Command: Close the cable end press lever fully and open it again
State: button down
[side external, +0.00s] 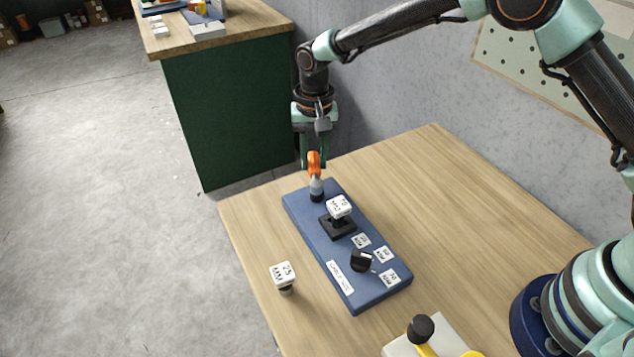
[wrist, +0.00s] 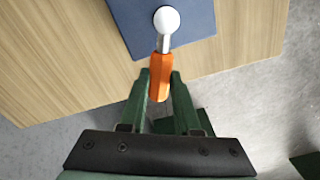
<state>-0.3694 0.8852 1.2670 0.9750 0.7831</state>
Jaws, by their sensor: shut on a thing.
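The orange-handled lever (side external: 315,166) rises from the far end of the blue board (side external: 372,296) on the table. It has a grey lower part and stands close to upright in the side view. In the wrist view the lever's orange grip (wrist: 160,86) lies between my fingers, with its rounded pale end over the blue board (wrist: 198,17). My gripper (side external: 311,157) is shut on the orange grip from above; it also shows in the wrist view (wrist: 160,77). The lever's pivot is not clear.
On the board are a white-topped block (side external: 339,206) in a black holder, a black knob (side external: 361,261) and small white labels. A loose white-topped block (side external: 284,275) stands left of the board. A yellow bar with a black ball (side external: 420,329) is at the near edge. The table's right side is clear.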

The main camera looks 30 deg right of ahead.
jog(key=shift+s+d+r+m, duration=0.15)
jog(key=shift+d+m, duration=0.35)
jog(key=shift+m, duration=0.4)
jog(key=c, duration=0.6)
grip_release()
jog(key=shift+c, duration=0.2)
notch_tip(320, 180, up, 12)
jog(key=shift+s, duration=0.15)
